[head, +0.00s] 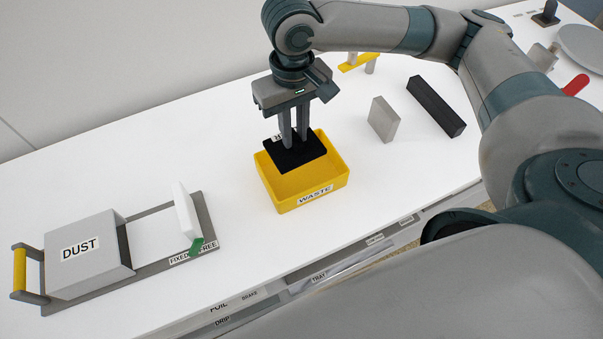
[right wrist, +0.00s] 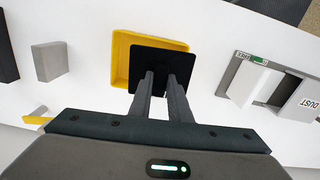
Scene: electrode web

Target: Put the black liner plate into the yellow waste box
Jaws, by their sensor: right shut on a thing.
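The black liner plate (head: 295,156) is a flat dark square. My right gripper (head: 293,146) is shut on it and holds it above the yellow waste box (head: 314,195), which is marked WASTE. In the head view the plate covers the back part of the box opening. In the right wrist view the plate (right wrist: 160,62) hangs between the fingers (right wrist: 163,78) and overlaps most of the box (right wrist: 122,60), whose left and top rims show. I cannot tell whether the plate touches the box. My left gripper is not in view.
Left of the box lies a grey DUST box (head: 85,256) on a frame with a yellow handle, with a white upright block (head: 187,214). To the right stand a grey block (head: 383,119) and a long black bar (head: 436,106). The table around the waste box is clear.

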